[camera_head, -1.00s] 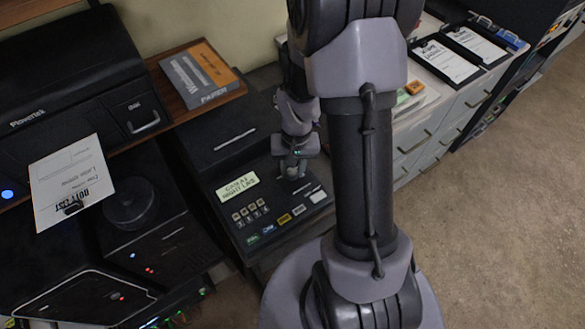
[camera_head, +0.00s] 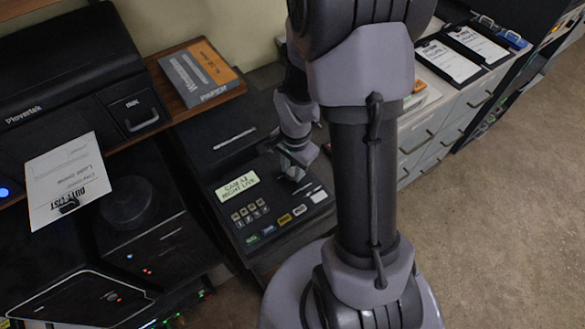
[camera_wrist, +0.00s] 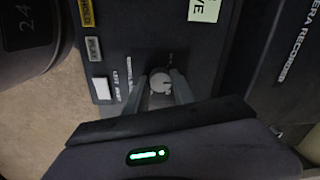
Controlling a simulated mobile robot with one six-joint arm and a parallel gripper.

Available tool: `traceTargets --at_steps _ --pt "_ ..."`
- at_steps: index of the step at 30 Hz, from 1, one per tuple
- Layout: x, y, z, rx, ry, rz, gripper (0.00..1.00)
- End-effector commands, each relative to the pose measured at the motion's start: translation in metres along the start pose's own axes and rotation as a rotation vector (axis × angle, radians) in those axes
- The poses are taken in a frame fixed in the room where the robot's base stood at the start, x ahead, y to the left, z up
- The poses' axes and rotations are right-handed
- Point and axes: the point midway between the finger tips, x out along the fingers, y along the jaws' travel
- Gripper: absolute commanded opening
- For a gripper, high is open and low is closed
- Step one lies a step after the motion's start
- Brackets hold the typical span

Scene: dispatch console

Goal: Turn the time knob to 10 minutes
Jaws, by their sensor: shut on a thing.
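The time knob (camera_wrist: 160,82) is a small round grey knob on the dark console panel in the wrist view. My gripper (camera_wrist: 159,92) has its two grey fingers on either side of it, shut on it. In the head view my gripper (camera_head: 291,172) reaches down to the right part of the console (camera_head: 225,220), beside its lit display (camera_head: 238,187), and hides the knob there. The scale print around the knob is too small to read, so I cannot tell its setting.
Several buttons (camera_head: 250,212) sit below the display. A boxed pack of paper (camera_head: 199,74) lies on the wooden shelf behind. A duty list card (camera_head: 66,180) is at the left. Clipboards (camera_head: 447,61) lie on the drawer cabinet at the right. The floor at the right is clear.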

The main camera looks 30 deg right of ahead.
Motion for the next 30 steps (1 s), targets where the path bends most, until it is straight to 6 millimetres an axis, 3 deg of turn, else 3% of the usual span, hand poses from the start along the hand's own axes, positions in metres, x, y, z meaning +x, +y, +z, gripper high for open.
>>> traceTargets --at_steps 22,23,24,26,30 --pt "-0.0006 -0.0009 -0.0005 0.072 0.006 -0.002 0.00" --pt "-0.0006 -0.0009 -0.0005 0.072 0.006 -0.002 0.36" --pt "-0.0006 -0.0009 -0.0005 0.072 0.005 -0.002 0.43" --pt "-0.0005 -0.0007 -0.0004 0.072 0.005 -0.002 0.52" --pt "-0.0003 -0.0005 -0.0002 0.072 0.005 -0.001 0.52"
